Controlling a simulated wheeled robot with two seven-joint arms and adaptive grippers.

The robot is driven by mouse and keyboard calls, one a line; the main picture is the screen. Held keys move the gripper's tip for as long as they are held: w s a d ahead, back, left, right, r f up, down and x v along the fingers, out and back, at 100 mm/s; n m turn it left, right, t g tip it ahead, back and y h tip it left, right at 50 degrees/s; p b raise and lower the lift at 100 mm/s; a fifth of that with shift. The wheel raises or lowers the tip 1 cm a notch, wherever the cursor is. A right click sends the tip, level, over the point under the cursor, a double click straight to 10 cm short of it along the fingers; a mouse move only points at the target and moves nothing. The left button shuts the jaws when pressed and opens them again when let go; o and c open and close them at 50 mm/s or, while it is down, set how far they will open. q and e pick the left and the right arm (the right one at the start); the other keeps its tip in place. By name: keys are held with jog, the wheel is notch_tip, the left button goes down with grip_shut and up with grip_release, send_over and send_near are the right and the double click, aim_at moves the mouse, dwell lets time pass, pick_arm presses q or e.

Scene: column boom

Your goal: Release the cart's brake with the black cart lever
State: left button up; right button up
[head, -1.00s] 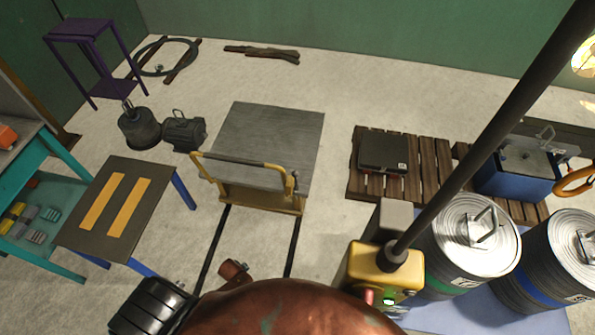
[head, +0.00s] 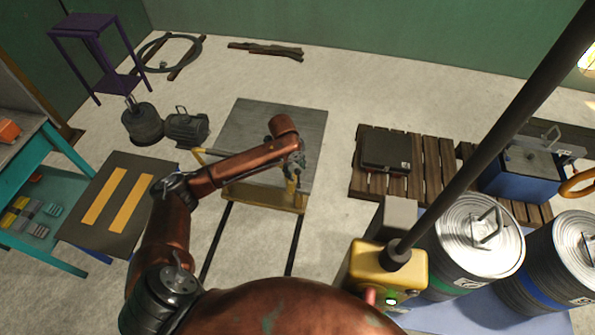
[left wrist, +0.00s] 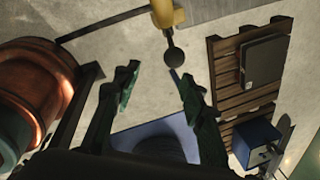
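The cart (head: 262,115) has a grey deck and a yellow frame, and stands on the floor at the centre of the head view. My left arm hides much of its handle. The black cart lever (left wrist: 174,57) shows in the left wrist view as a dark round knob below a yellow post (left wrist: 167,12). My left gripper (left wrist: 158,70) is open, with green fingers apart and nothing between them. The knob appears beyond the fingertips, nearer the right one; I see no contact. In the head view my left gripper (head: 296,162) is over the cart's right handle post. My right gripper is not in view.
Two dark rails (head: 215,242) run on the floor toward the cart. A wooden pallet (head: 430,165) with a black box (head: 385,150) is to the right. A yellow box with a dark boom (head: 403,257) stands front right.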

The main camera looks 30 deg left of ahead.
aim_at(297, 169)
pick_arm(q)
jog(key=w+f, duration=0.1)
jog(key=w+f+b, duration=0.1)
jog(key=f, duration=0.1)
jog(key=w+a+f, duration=0.1)
jog(key=shift+f+b, duration=0.3)
jog(key=shift+b, duration=0.05)
jog(key=shift+f, duration=0.5)
jog(key=shift+c, duration=0.7)
grip_shut()
